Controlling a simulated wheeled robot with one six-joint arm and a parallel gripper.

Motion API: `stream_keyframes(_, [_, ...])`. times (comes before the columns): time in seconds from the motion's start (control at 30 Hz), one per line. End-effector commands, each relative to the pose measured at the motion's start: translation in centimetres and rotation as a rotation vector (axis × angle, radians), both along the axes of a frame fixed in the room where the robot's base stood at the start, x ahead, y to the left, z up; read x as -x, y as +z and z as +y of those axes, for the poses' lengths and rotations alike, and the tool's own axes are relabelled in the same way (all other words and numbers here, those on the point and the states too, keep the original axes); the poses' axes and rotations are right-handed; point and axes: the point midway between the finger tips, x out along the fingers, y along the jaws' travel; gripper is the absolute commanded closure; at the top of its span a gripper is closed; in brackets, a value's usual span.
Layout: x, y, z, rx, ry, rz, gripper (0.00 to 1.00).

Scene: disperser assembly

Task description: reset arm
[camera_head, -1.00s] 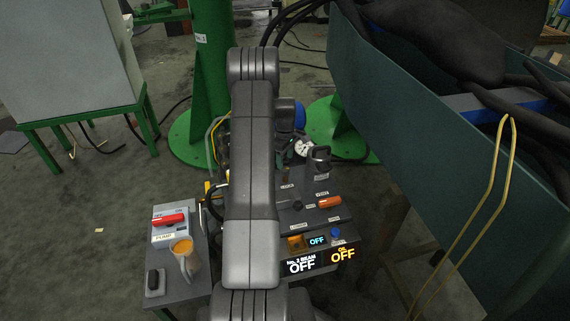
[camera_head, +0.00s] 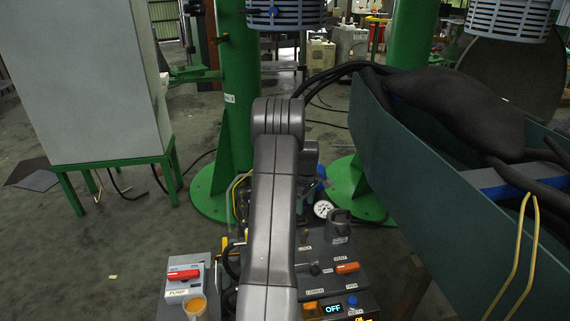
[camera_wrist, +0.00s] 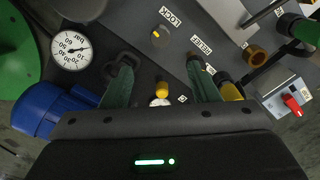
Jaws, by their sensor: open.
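My gripper (camera_wrist: 160,82) is in the wrist view, its two green fingers spread apart over the dark control panel (camera_wrist: 225,12). A small yellow-capped part (camera_wrist: 162,89) shows in the gap between the fingers, and neither finger visibly grips it.
The pressure gauge (camera_wrist: 70,50) and blue motor-like part (camera_wrist: 48,110) are left of the fingers. A green trough (camera_head: 410,165) stands right; green posts (camera_head: 238,100) stand behind.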

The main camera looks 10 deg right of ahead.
Motion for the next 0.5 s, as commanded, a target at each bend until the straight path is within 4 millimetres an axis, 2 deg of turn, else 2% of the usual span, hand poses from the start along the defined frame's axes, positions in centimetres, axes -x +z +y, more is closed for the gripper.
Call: stream_keyframes(0.5, [0.1,-9.7,0.0,-0.001,0.0,0.004,0.45])
